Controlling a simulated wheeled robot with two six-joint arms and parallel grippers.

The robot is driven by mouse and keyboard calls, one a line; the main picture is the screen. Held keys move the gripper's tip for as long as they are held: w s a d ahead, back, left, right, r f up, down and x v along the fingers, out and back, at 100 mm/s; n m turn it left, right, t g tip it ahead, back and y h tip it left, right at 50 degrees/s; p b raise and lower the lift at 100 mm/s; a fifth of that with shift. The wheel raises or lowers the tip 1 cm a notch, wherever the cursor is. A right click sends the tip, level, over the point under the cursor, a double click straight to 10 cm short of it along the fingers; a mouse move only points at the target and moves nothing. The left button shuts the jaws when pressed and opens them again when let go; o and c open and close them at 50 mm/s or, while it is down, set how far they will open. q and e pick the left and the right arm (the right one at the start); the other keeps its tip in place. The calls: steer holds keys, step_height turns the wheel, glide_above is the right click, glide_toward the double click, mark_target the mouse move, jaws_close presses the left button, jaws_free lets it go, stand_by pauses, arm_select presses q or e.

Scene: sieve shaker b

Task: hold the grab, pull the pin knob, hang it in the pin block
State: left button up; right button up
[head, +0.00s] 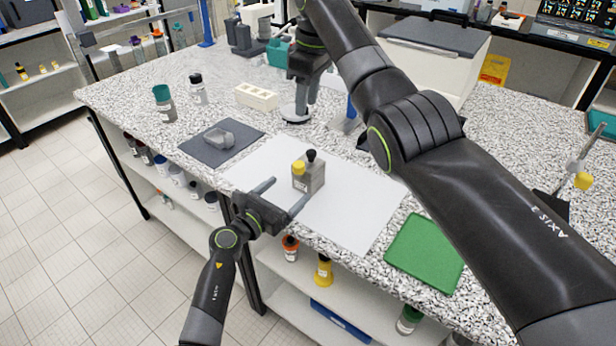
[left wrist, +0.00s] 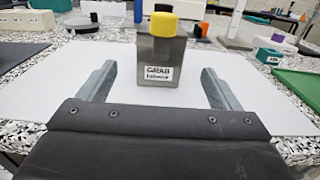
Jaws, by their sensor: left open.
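The grab (head: 310,178) is a grey block standing upright on a white sheet, with a yellow knob (head: 298,167) and a black knob (head: 311,155) on top. Its label reads GRAB in the left wrist view (left wrist: 158,58). My left gripper (head: 285,194) is open, its fingers pointing at the grab, which stands between and beyond the fingertips, apart from them. A small teal block with a label (left wrist: 270,58) stands at the right in the left wrist view; its label is too small to read surely. My right gripper (head: 308,64) is up behind the sheet; its fingers are unclear.
The white sheet (head: 350,215) has free room around the grab. A dark mat (head: 195,150) with a clear grey piece lies left, a green mat (head: 425,252) right. A cream block with holes (head: 257,96) and bottles (head: 164,103) stand behind. My right arm covers much of the right side.

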mark_target(307, 173)
arm_select(q)
steer(key=x, duration=0.9)
steer(key=shift+w, duration=0.1)
steer(key=shift+c, duration=0.3)
